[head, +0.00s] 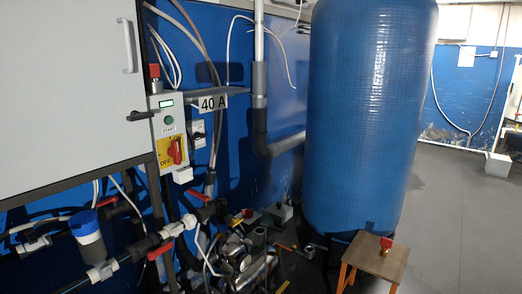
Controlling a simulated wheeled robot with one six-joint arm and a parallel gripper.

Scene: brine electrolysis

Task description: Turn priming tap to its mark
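Several taps with red lever handles sit on the pipework at the lower left. One red lever (160,250) is on the low pipe in front, one (199,195) is higher on the pipe to its right, and one (108,201) is at the left by the wall. I cannot tell which is the priming tap, and no mark can be made out at any of them. A small brass part with a red top (386,244) stands on a wooden stool (376,259). My gripper is not in view.
A large blue tank (368,120) fills the middle. Grey floor (455,215) is open at right.

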